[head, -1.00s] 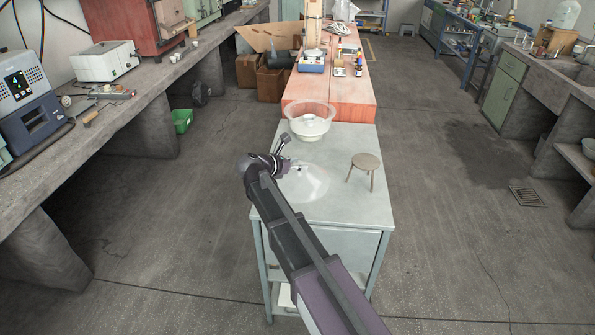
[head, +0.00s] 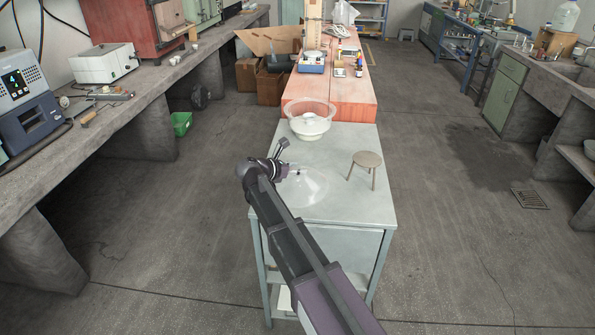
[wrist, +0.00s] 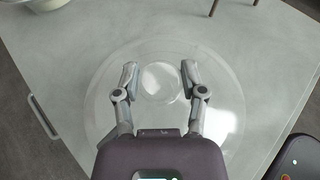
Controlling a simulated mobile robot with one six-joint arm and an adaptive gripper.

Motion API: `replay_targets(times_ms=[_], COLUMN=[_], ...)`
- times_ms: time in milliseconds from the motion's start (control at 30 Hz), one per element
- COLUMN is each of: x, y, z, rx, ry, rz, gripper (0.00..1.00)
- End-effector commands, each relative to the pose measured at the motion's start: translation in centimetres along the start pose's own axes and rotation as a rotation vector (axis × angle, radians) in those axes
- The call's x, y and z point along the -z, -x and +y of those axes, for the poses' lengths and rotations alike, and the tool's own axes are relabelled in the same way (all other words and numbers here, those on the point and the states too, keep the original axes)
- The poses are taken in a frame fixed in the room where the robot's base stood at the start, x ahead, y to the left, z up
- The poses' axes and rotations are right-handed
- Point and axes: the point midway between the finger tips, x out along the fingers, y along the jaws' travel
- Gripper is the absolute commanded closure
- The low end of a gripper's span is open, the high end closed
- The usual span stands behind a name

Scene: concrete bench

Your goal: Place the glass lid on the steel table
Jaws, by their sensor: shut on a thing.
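The glass lid (head: 312,188) is a clear, round disc over the left part of the steel table (head: 345,208). In the wrist view, the lid (wrist: 222,125) spreads out beneath my gripper (wrist: 159,78). In the head view, my arm's wrist covers the lid's left edge, and the fingers are mostly hidden. The lid looks level, close to the tabletop; I cannot tell whether it touches it.
A glass bowl (head: 309,128) with a pale base stands at the table's far edge. A small three-legged wooden stool (head: 367,160) stands on the right side. The right front of the tabletop is bare. A red bench (head: 355,98) adjoins the far side.

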Motion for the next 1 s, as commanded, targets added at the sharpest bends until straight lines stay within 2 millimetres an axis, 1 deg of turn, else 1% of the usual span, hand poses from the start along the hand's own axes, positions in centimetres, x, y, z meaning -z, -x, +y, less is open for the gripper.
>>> replay_targets(times_ms=[200, 367, 400, 467, 500, 1000], x=[-0.08, 0.27, 0.2, 0.18, 0.18, 0.01], y=[0.02, -0.12, -0.08, -0.07, -0.07, -0.02], z=[0.0, 0.0, 0.01, 0.01, 0.0, -0.01], rx=[0.0, 0.0, 0.0, 0.0, 0.0, 0.0], ry=[0.0, 0.0, 0.0, 0.0, 0.0, 0.0], rz=[-0.002, -0.002, 0.0, 0.0, 0.0, 0.0], gripper=[1.0, 1.0, 0.34, 0.17, 0.12, 0.12])
